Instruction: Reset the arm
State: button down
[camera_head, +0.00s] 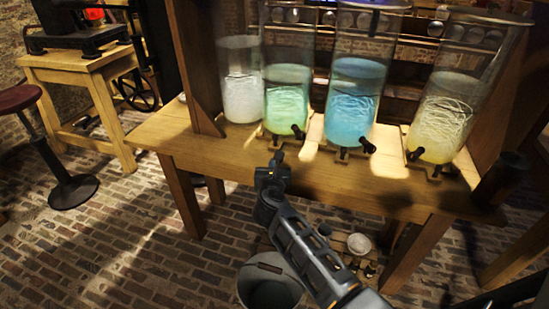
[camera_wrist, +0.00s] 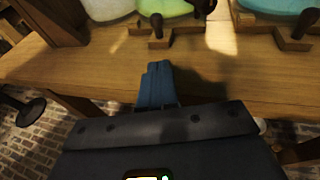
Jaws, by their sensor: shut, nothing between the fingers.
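My arm reaches from the lower right toward the front edge of the wooden table (camera_head: 340,181) in the head view. My gripper (camera_head: 276,160) is at its end, over or just before the table edge, in front of the green jar (camera_head: 287,92). In the wrist view my gripper (camera_wrist: 158,70) shows as blue fingers pressed together over the wooden tabletop (camera_wrist: 75,71), with nothing between them. The fingertips point toward the jars' stands and look apart from them. Whether they touch the tabletop I cannot tell.
A blue jar (camera_head: 353,97), a yellowish jar (camera_head: 447,108) and a whitish jar (camera_head: 240,85) stand on the table, with black taps in front. A grey bucket (camera_head: 268,268) is below my arm. A dark cup (camera_head: 501,178) stands at the right end. A stool (camera_head: 22,97) stands left; brick floor is open there.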

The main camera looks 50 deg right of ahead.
jog(key=shift+v, duration=1.25)
